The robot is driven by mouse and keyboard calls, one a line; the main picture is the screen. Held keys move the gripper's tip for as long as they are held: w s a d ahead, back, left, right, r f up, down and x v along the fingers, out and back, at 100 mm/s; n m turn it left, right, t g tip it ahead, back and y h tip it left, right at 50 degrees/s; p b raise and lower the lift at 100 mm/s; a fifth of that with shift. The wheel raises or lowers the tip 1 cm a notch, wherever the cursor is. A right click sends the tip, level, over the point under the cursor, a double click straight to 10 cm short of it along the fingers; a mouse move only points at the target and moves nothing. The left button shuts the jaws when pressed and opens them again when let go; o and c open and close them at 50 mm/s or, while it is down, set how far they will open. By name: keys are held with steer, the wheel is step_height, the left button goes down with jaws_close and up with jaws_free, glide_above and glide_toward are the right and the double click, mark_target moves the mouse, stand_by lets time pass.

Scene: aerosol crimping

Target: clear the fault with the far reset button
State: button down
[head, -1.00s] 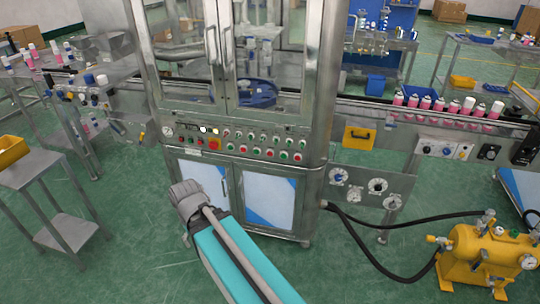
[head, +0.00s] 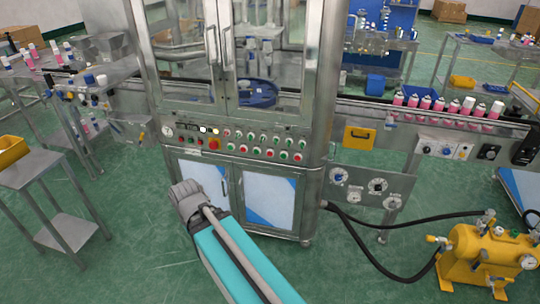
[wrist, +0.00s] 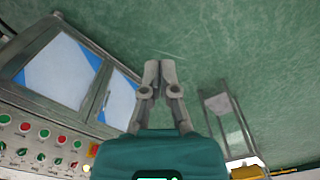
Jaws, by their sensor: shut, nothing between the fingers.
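The crimping machine's control panel (head: 250,145) carries rows of green and red buttons, with a larger red button on a yellow base (head: 214,144) at its left part. I cannot tell which button is the far reset button; no label is legible. The panel also shows at the lower left of the wrist view (wrist: 45,145), apart from my fingers. My gripper (wrist: 160,66) is shut and empty, its fingertips together over the green floor in that view. In the head view my arm's grey end is low in front of the cabinet doors, and the fingers are not distinguishable.
Cabinet doors (head: 268,195) lie below the panel. A conveyor with pink cans (head: 440,104) runs to the right, above a gauge plate (head: 372,186). A yellow tank (head: 485,258) with black hoses stands at lower right. A small metal table (head: 35,175) stands at left.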

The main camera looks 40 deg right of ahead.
mark_target(270, 154)
stand_by(0.8)
steer(key=w+d+f+m+t+y+b, duration=0.1)
steer(key=w+d+f+t+b, duration=0.2)
steer(key=w+d+b, duration=0.3)
steer(key=w+d+f+t+y+b, duration=0.25)
steer(key=w+b, duration=0.25)
steer(key=w, duration=0.3)
steer(key=w+d+f+m+t+y+b, duration=0.1)
steer(key=w+d+f+t+b, duration=0.3)
steer(key=w, duration=0.3)
steer(key=w+d+f+m+t+h+b, duration=0.1)
steer(key=d+b, duration=0.5)
steer(key=d, duration=0.9)
steer(key=w+d+f+m+t+h+b, duration=0.2)
steer(key=d+m+t+h+b, duration=0.3)
steer(key=d, duration=1.1)
steer(key=shift+w+m+t+b, duration=0.4)
steer(key=shift+w+b, duration=0.35)
steer(key=shift+b, duration=0.5)
steer(key=shift+w+h, duration=0.1)
steer(key=shift+h, duration=0.15)
steer(key=shift+w+d, duration=0.85)
steer(key=shift+d, duration=0.3)
steer(key=shift+w+d, duration=0.9)
steer(key=shift+d, duration=0.25)
steer(key=shift+w+d, duration=0.85)
steer(key=shift+d, duration=0.3)
